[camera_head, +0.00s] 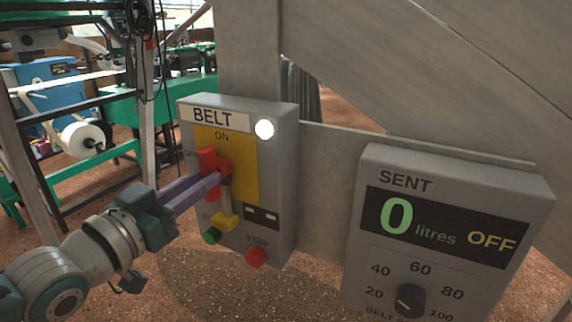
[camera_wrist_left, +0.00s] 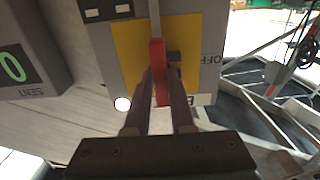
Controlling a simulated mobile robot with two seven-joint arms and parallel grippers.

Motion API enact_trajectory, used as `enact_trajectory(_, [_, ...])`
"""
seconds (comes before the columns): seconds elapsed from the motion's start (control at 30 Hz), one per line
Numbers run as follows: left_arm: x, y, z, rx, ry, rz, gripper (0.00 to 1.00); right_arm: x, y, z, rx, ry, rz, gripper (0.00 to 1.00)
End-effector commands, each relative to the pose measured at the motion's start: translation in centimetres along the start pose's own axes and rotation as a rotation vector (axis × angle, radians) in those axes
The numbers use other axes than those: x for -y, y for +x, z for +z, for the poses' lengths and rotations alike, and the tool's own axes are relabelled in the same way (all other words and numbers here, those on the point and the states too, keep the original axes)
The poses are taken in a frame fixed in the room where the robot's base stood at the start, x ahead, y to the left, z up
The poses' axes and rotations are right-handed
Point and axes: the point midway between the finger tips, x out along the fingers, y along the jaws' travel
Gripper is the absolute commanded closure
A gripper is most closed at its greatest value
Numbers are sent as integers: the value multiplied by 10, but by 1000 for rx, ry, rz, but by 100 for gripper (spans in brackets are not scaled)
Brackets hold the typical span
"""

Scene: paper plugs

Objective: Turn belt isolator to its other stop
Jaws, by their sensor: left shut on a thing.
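The belt isolator has a red handle (camera_head: 207,160) on a yellow plate (camera_head: 243,170) of the grey BELT box (camera_head: 282,190). ON is printed at the top of the plate. In the wrist view, OFF is printed at the plate's side. My left gripper (camera_head: 214,180) is shut on the handle, its purple fingers either side of it. The left wrist view shows the red handle (camera_wrist_left: 159,75) edge-on between the fingers (camera_wrist_left: 160,95). The fingers partly hide the handle, so its exact angle is hard to tell. My right gripper is out of view.
A white round lamp (camera_head: 264,129) shows bright on the box. Below are a yellow part (camera_head: 225,221), a green button (camera_head: 211,236) and a red STOP button (camera_head: 256,257). The SENT box (camera_head: 352,225) at right reads 0 litres, OFF, above a black knob (camera_head: 410,300).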

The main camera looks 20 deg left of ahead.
Motion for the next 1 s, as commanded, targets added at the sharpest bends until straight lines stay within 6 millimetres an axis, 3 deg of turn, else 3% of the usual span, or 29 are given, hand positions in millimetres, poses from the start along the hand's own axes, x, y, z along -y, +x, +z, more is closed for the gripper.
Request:
enact_trajectory(0.47, [0, 0, -1, -2, 17, 0, 100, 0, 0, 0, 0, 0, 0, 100])
enact_trajectory(0.5, [0, 0, -1, -2, 17, 1, 76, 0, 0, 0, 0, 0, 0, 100])
enact_trajectory(0.73, [0, 0, 0, -1, 15, 0, 51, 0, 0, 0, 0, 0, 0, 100])
enact_trajectory(1.0, [0, 0, 0, -1, 14, 0, 48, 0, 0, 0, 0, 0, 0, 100])
